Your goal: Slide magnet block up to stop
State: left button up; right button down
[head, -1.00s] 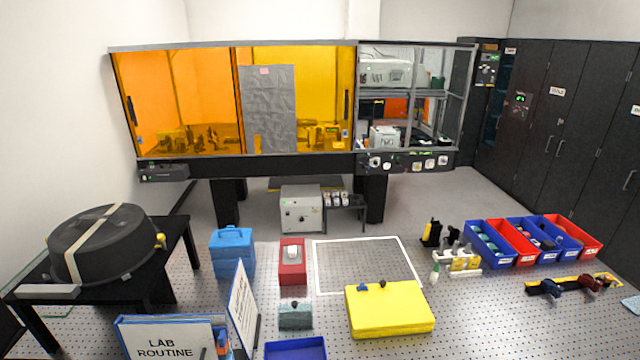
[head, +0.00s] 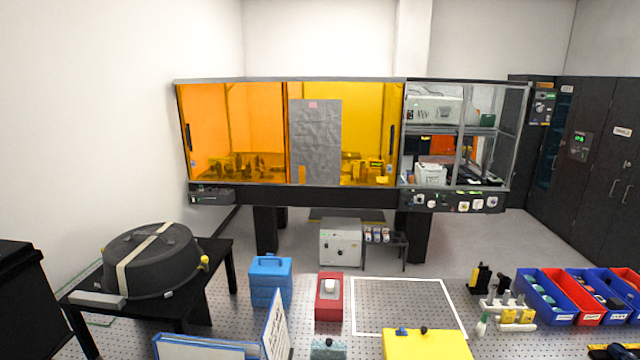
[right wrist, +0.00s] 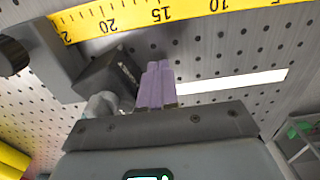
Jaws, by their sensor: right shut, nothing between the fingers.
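My right gripper (right wrist: 156,84) shows in the right wrist view with its lilac fingers shut together and empty. A dark angular block (right wrist: 108,78) with a small pale marking is just left of the fingers; I cannot tell whether they touch. I cannot tell for sure whether this is the magnet block, and no stop can be made out clearly. A yellow measuring strip (right wrist: 180,17) with black numbers runs beyond the fingers on a perforated surface. My left gripper is not in view, and neither gripper shows in the head view.
A grey fitting (right wrist: 55,60) with a dark knob lies left of the dark block. The head view shows a yellow case (head: 425,345), a red box (head: 329,305), a blue box (head: 270,285) and several bins, including a blue bin (head: 545,300). A white-outlined area (head: 352,305) is clear.

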jog(key=shift+w, duration=0.4)
jog(key=shift+w+d+b, duration=0.1)
jog(key=shift+w+b, duration=0.2)
jog(key=shift+w, duration=0.4)
dwell(0.3)
jog(key=shift+w, duration=0.3)
dwell(0.5)
jog(key=shift+s+r, duration=0.1)
jog(key=shift+s, duration=0.15)
jog(key=shift+s+p, duration=0.45)
